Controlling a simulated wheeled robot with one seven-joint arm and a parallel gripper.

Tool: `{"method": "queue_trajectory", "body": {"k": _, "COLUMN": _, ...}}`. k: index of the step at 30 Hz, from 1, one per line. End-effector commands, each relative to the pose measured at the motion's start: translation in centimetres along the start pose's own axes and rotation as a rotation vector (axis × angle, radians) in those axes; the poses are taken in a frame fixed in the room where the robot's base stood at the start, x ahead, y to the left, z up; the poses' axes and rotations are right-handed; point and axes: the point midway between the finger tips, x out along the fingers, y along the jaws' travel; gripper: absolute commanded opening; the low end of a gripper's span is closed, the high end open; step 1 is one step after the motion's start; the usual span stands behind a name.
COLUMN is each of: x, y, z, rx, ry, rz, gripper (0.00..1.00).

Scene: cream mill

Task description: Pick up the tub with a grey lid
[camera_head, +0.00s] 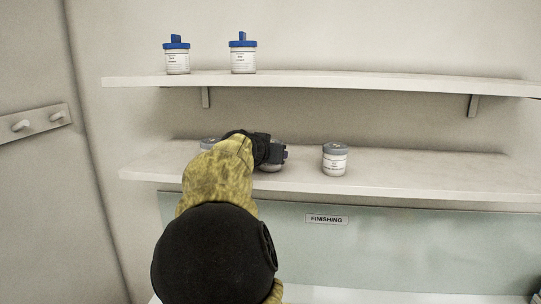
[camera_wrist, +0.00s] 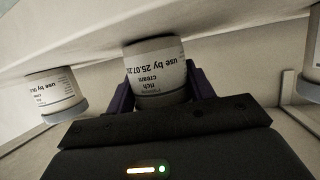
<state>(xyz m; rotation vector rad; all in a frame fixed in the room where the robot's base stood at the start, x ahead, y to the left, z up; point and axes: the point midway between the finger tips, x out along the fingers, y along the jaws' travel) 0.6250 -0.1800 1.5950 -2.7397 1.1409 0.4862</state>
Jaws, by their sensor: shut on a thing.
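My gripper (camera_wrist: 160,92) is shut on a white tub (camera_wrist: 156,68) with a printed label reading "rich cream", its dark purple fingers on either side. The wrist view is upside down, and the black gripper body hides the tub's lid end. In the head view the held tub (camera_head: 271,168) is mostly hidden behind my gripper (camera_head: 277,155) at the lower shelf (camera_head: 420,175). I cannot tell if it touches the shelf. Another grey-lidded tub (camera_head: 335,160) stands upright to the right. A further grey lid (camera_head: 208,143) shows to the left, mostly hidden by my arm.
Two blue-lidded tubs (camera_head: 177,58) (camera_head: 243,56) stand on the upper shelf (camera_head: 330,84), above my gripper. Neighbouring tubs show on both sides in the wrist view (camera_wrist: 52,90) (camera_wrist: 316,55). The lower shelf's right part is clear. A "FINISHING" sign (camera_head: 327,219) is below.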

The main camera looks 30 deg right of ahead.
Motion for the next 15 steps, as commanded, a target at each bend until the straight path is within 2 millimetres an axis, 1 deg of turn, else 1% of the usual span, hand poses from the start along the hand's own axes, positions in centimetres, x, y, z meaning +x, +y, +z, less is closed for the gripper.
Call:
{"method": "queue_trajectory", "body": {"k": 8, "x": -0.5, "y": 0.1, "z": -1.4, "rx": 0.004, "ry": 0.003, "rz": 0.0, "gripper": 0.21}}
{"method": "queue_trajectory", "body": {"k": 15, "x": -1.1, "y": 0.1, "z": -3.2, "rx": 0.003, "ry": 0.004, "rz": 0.0, "gripper": 0.21}}
